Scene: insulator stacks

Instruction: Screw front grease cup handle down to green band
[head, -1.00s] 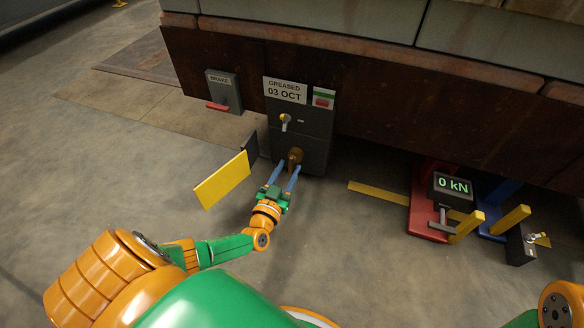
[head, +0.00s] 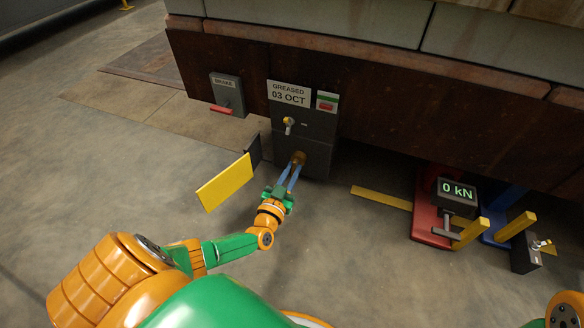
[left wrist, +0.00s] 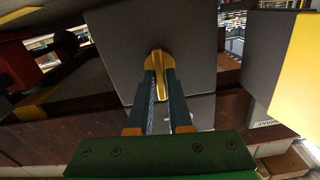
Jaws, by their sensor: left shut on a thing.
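The brass grease cup handle (head: 299,157) sticks out from the lower part of the dark box under the rusty beam. My left gripper (head: 293,168) has its two blue fingers closed on it. In the left wrist view the brass handle (left wrist: 158,66) shows as an upright bar in front of a round brass piece, between the fingertips of my left gripper (left wrist: 159,78). I cannot make out a green band on the cup. My right gripper is not in view.
A yellow flap (head: 224,182) stands left of the box. Above the handle are a small tap (head: 289,125), a "GREASED 03 OCT" plate (head: 289,93) and a red-and-green indicator (head: 327,102). A brake box (head: 227,92) hangs left. A red jack (head: 424,215) with a 0 kN display stands right.

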